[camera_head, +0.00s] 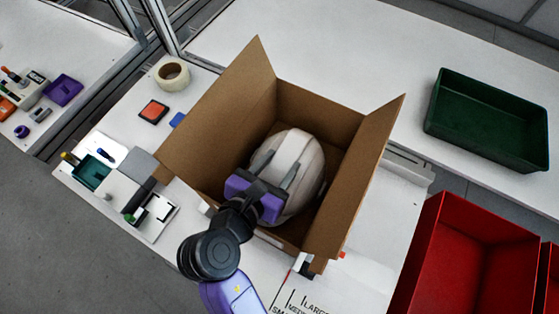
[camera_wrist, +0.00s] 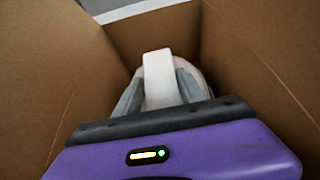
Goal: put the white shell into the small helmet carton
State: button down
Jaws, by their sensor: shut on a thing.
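The white shell (camera_head: 304,166) is a rounded helmet shell inside the open brown carton (camera_head: 262,82), in its lower middle part. My gripper (camera_head: 283,172) reaches into the carton from the front and is shut on the white shell. In the wrist view, the grey fingers of my gripper (camera_wrist: 160,92) stand on both sides of a raised white part of the shell (camera_wrist: 158,68). The carton walls (camera_wrist: 245,65) rise around it. I cannot tell whether the shell touches the carton floor. My gripper hides part of the shell.
The carton stands on a white table (camera_head: 215,62) with its flaps spread. A green bin (camera_head: 490,118) is at the right back and a red bin (camera_head: 470,250) at the right front. A tape roll (camera_head: 172,74) and small items lie to the left.

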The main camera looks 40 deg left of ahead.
jog(key=c, duration=0.6)
grip_release()
notch_tip(320, 180, up, 20)
jog(key=shift+p, duration=0.5)
dwell(0.3)
